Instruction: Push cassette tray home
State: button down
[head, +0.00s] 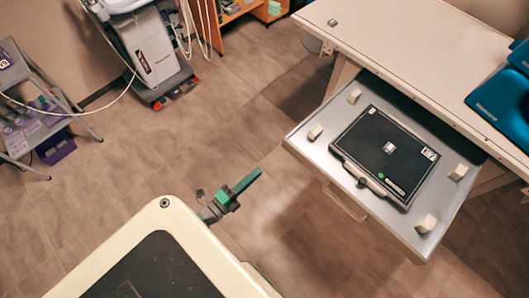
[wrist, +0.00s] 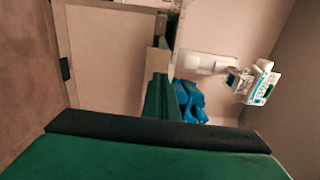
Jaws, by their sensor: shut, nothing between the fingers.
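The cassette tray (head: 410,233) is a grey metal slab drawn out from under the white table at the right of the head view. A flat black cassette (head: 385,155) with a handle on its near edge lies on it between several pale blocks. A loop handle (head: 345,203) hangs below the tray's near edge. My gripper (head: 255,176), with green fingers, is shut and empty. It is over the floor to the left of the tray, apart from it. In the wrist view its fingers (wrist: 160,82) are together, and the tray cannot be made out there.
The white table (head: 420,50) extends above the tray, with blue cushions (head: 500,103) at its right. A white wheeled machine (head: 148,50) and a grey cart (head: 35,110) stand at the left. Open floor (head: 200,130) lies between them and the tray.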

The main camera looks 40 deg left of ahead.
aim_at(287, 146)
jog(key=w, duration=1.3)
jog(key=shift+d, duration=0.25)
